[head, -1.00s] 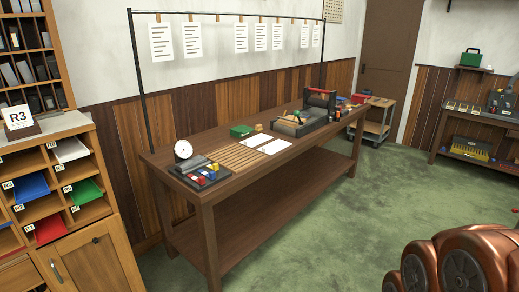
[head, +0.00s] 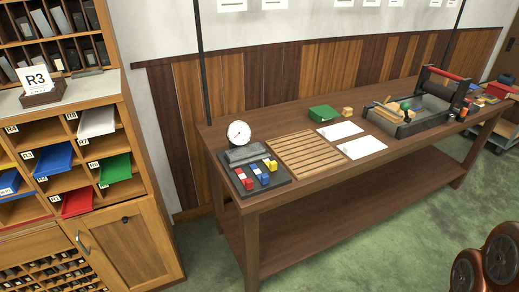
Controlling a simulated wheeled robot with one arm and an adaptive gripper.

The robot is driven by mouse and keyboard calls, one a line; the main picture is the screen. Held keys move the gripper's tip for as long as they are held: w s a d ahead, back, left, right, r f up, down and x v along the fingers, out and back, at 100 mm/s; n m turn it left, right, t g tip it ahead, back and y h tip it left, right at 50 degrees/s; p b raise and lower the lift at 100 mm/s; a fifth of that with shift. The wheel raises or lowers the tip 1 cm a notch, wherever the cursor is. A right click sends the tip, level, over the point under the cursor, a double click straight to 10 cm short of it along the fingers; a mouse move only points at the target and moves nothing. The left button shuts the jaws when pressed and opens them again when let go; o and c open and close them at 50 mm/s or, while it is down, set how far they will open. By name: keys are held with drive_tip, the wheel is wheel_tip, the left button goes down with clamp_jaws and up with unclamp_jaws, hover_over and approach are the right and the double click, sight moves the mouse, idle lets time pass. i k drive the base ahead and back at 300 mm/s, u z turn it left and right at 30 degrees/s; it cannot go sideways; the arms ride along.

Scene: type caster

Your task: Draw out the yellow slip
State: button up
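A small part of a yellow slip (head: 5,162) shows at the left edge of the head view, in a compartment of the wooden pigeonhole cabinet (head: 146,185). The rest of it is cut off by the picture edge. Other slips stick out of nearby compartments: a white slip (head: 97,122), a blue slip (head: 54,160), another blue slip (head: 9,183), a green slip (head: 115,168) and a red slip (head: 76,203). A sign reading R3 (head: 38,82) stands on the cabinet's ledge. My gripper is not in view.
A long wooden workbench (head: 245,205) stands right of the cabinet, with a dial gauge (head: 239,133), a slatted board (head: 308,152), a green box (head: 323,113) and a dark press (head: 425,105).

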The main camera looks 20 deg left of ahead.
sight(272, 165)
drive_tip(key=u, duration=0.7)
drive_tip(key=i, duration=0.75)
drive_tip(key=u, duration=1.15)
drive_tip(key=i, duration=0.35)
drive_tip(key=u, duration=0.3)
